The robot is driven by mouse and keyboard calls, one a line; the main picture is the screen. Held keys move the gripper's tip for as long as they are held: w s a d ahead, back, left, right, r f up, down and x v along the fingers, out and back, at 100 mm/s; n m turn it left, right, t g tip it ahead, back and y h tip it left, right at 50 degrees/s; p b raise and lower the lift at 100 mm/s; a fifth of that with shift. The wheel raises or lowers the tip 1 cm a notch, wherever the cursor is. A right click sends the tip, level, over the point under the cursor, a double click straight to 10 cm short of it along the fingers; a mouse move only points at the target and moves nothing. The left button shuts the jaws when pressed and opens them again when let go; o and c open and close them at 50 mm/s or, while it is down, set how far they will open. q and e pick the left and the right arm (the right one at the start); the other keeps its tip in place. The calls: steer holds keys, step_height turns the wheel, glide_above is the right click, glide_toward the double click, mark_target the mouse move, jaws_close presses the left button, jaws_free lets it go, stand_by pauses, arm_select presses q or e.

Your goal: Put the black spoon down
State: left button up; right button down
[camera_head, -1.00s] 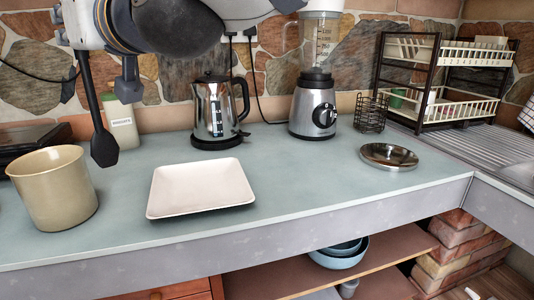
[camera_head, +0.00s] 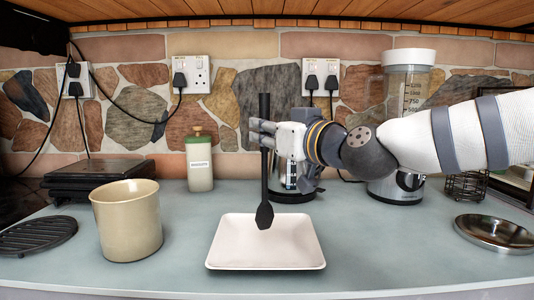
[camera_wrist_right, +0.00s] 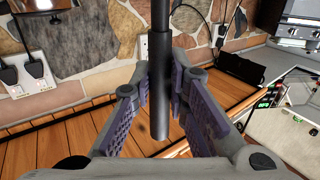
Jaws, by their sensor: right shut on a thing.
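The black spoon (camera_head: 264,213) hangs upright in the head view, its broad end pointing down. My right gripper (camera_head: 264,136) is shut around its handle. In the right wrist view the dark handle (camera_wrist_right: 160,92) stands between the two purple-padded fingers (camera_wrist_right: 163,84). The spoon's lower end appears in front of or above the square white plate (camera_head: 266,255) on the counter; the exact gap cannot be told. My left gripper is not in view.
A beige pot (camera_head: 128,222) stands left of the plate, with a black round rack (camera_head: 36,235) farther left. A green-capped bottle (camera_head: 200,165), a kettle and a blender (camera_head: 405,95) stand behind. A metal dish (camera_head: 497,232) lies right; the counter between is clear.

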mark_target(267, 150)
step_height(267, 150, down, 3)
steer(key=shift+w+d+f, duration=0.1)
steer(key=shift+f, duration=0.05)
steer(key=shift+f, duration=0.2)
steer(key=c, duration=1.6)
jaws_free()
steer(key=shift+o, duration=0.2)
